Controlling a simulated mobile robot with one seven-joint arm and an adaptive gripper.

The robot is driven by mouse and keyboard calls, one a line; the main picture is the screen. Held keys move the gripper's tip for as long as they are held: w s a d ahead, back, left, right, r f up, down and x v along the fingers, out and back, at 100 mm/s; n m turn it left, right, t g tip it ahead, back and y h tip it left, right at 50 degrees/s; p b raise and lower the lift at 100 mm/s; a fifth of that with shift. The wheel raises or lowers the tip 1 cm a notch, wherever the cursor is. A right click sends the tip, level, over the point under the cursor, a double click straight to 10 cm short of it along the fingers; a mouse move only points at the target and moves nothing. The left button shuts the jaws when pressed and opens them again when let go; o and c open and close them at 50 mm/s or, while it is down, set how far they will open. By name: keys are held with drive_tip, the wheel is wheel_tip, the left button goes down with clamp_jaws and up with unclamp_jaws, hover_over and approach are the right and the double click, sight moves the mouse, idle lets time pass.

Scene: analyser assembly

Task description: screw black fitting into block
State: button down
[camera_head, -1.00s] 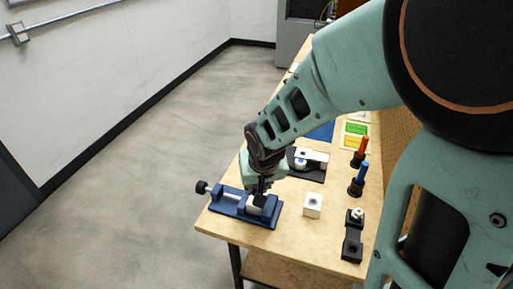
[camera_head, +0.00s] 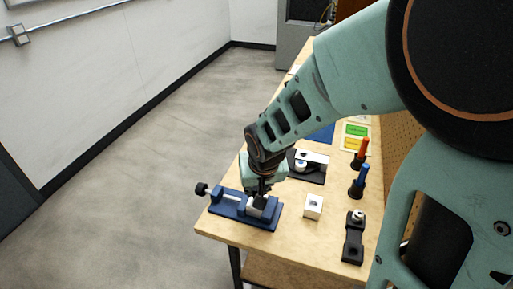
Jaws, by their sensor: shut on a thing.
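My gripper (camera_head: 263,190) points down over the blue vise (camera_head: 233,212) at the near left corner of the bench. It is shut on the black fitting, which is small and mostly hidden by the dark fingers. A light block (camera_head: 254,204) sits between the vise jaws, directly under the fingertips. I cannot tell how deep the fitting sits in the block.
A white cube (camera_head: 313,206) with a dark hole stands right of the vise. A black holder (camera_head: 353,238) is further right. Red (camera_head: 361,152) and blue (camera_head: 359,180) handled tools stand behind it. A black-based fixture (camera_head: 311,163) lies behind the cube.

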drive_tip(key=shift+f+b, duration=0.9)
drive_tip(key=shift+b, duration=0.25)
idle(1.0)
drive_tip(key=shift+f, duration=0.1)
drive_tip(key=shift+a+f+m+b, duration=0.1)
drive_tip(key=shift+m+b, duration=0.3)
drive_tip(key=shift+b, duration=0.8)
drive_tip(key=m+h+b, duration=0.1)
drive_tip(key=m+b, duration=0.1)
drive_tip(key=b, duration=0.2)
drive_tip(key=shift+r+m+h+b, duration=0.3)
drive_tip(key=shift+m+b, duration=0.15)
drive_tip(key=shift+m, duration=0.15)
drive_tip(key=shift+f, duration=0.15)
